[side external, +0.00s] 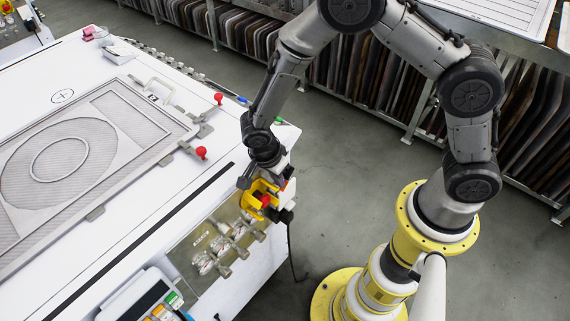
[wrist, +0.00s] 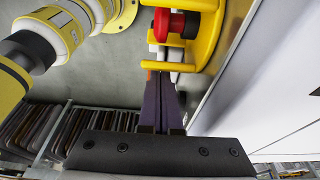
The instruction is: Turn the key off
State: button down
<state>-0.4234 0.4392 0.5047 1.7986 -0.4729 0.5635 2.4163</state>
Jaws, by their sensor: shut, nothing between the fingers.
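A red knob (wrist: 176,24) with a black part beside it sits inside a yellow guard (wrist: 207,40) in the wrist view. In the side view the red part (side external: 264,199) and yellow guard show at the table's near corner, just below my wrist. My gripper (wrist: 169,77) has its dark fingers together and empty, with the tips just short of the guard's lower bar and apart from the red knob. A small grey-white piece shows between the bar and knob. I cannot make out a separate key. The fingertips are mostly hidden in the side view.
Metal fittings (side external: 217,251) line the table side beside the guard. Two red ball knobs (side external: 201,152) stand on the tabletop near a framed mesh screen (side external: 63,172). A control panel (side external: 152,301) is at the bottom. A rack of boards (side external: 340,75) stands behind; grey floor is open between.

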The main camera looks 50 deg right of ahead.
jog(key=shift+d, duration=0.1)
jog(key=shift+d+r, duration=0.3)
jog(key=shift+d, duration=0.5)
jog(key=shift+w+r, duration=0.1)
jog(key=shift+r, duration=0.05)
jog(key=a+v, duration=0.1)
jog(key=v, duration=1.2)
